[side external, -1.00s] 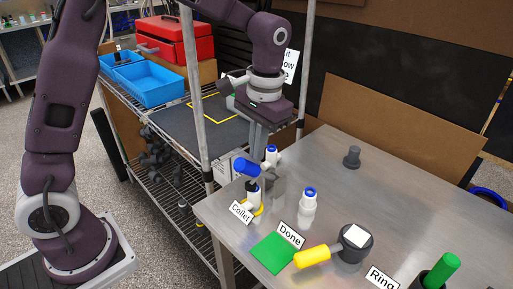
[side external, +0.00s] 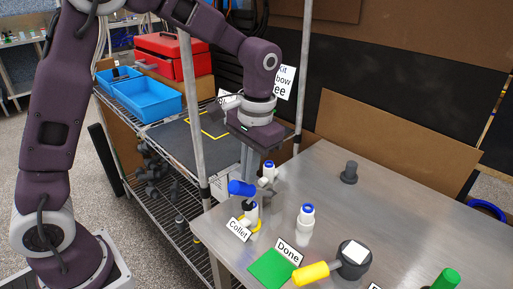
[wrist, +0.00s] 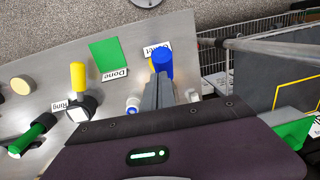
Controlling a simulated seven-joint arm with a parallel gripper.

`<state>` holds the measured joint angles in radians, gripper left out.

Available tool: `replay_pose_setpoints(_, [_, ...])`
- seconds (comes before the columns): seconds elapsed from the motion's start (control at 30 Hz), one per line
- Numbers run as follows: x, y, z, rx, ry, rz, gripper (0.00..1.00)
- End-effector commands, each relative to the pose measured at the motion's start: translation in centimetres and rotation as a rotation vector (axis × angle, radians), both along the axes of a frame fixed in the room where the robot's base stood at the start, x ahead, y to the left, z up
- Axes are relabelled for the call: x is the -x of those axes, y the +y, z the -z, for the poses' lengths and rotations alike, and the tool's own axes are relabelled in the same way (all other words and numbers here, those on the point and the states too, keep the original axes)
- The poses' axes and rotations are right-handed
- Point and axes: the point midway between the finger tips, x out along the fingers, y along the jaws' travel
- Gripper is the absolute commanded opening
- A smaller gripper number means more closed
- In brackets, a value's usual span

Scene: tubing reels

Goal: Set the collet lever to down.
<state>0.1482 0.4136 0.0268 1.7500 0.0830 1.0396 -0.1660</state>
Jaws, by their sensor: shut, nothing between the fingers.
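The collet lever is a blue handle (side external: 241,187) behind the "Collet" sign (side external: 237,230), on a small dark and white stand with a yellow ring. In the side view the handle lies close to horizontal. It also shows as a blue cylinder in the wrist view (wrist: 162,62). My gripper (side external: 250,177) is shut and empty, pointing down at the handle. In the wrist view its fingertips (wrist: 159,78) overlap the handle's near end. I cannot tell whether they touch it. The fingertips are partly hidden in the side view.
White fittings with blue caps stand behind (side external: 268,170) and right of the lever (side external: 306,218). A green pad (side external: 270,268) lies by the "Done" sign (side external: 289,250). A yellow handle (side external: 311,273) is further right. A wire shelf post (side external: 194,110) stands close to my arm.

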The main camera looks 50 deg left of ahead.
Motion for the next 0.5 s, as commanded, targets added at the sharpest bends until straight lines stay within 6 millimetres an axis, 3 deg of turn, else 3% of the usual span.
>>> replay_pose_setpoints(0.17, [-2.5, -1.0, -2.6, 0.003, -0.017, 0.001, 0.0])
replay_pose_setpoints(0.3, [-2.3, -1.3, -6.9, 0.004, -0.021, 0.001, 0.0])
replay_pose_setpoints(0.5, [-2.1, -1.7, -11.3, 0.004, -0.02, 0.002, 0.0])
